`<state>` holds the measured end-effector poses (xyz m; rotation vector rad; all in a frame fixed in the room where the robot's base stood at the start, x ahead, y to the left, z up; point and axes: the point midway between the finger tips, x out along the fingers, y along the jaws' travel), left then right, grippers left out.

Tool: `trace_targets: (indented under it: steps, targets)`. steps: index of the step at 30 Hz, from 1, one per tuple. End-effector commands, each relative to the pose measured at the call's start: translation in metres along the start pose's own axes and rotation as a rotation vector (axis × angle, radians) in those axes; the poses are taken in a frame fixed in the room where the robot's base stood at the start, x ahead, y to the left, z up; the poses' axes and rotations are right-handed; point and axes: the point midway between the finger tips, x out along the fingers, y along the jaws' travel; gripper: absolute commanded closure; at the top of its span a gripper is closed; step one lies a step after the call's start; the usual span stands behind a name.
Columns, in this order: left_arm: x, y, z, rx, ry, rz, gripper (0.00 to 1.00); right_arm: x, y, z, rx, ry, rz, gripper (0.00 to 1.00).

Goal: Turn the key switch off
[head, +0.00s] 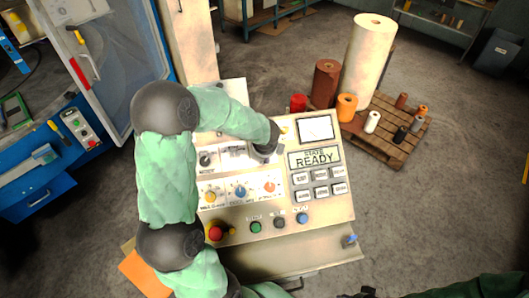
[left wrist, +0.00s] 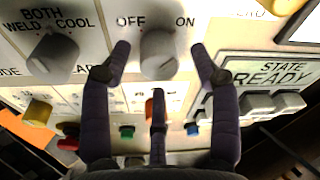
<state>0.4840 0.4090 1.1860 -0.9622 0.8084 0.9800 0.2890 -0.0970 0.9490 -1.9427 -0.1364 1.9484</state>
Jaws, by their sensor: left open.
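The key switch (left wrist: 158,55) is a grey knob on the cream control panel (head: 330,215), with OFF printed at its upper left and ON at its upper right. Which label it points to is not clear. My left gripper (left wrist: 161,60) is open, with one finger on each side of the knob; whether they touch it cannot be told. In the head view my left gripper (head: 268,151) is over the upper middle of the panel and hides the switch. My right arm's sleeve shows at the lower right; dark parts at the bottom edge may be its gripper.
A second grey selector (left wrist: 53,57) labelled BOTH, WELD and COOL stands left of the switch. The READY display (head: 315,157) is to the right. Coloured knobs, a red button (head: 216,232) and several buttons sit below. A pallet (head: 385,140) with rolls stands behind right.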

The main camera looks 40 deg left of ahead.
Motion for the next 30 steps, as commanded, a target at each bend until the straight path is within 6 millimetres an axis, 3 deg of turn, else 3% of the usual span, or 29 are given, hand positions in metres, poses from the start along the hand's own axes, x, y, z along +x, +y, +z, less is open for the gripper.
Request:
trace_targets:
  steps: [6, 17, 21, 23, 30]
  targets:
    - [0.021, 0.000, 0.000, 0.000, 0.000, 0.001, 0.39, 0.003, 0.001, 0.000, 0.001, 0.000, 0.000, 0.60]
    - [0.024, 0.000, 0.000, 0.000, -0.001, -0.001, 0.39, 0.003, 0.001, 0.000, 0.000, 0.000, 0.000, 0.60]
    - [0.024, 0.000, 0.000, 0.000, -0.001, -0.001, 0.78, 0.003, 0.001, 0.000, 0.000, 0.000, 0.000, 0.60]
    - [0.024, -0.001, 0.000, 0.001, 0.000, -0.001, 0.93, 0.003, 0.001, 0.000, 0.000, 0.000, 0.000, 0.60]
    - [0.025, 0.000, -0.001, -0.001, 0.002, -0.002, 0.93, 0.004, 0.002, 0.000, 0.000, 0.000, 0.000, 0.60]
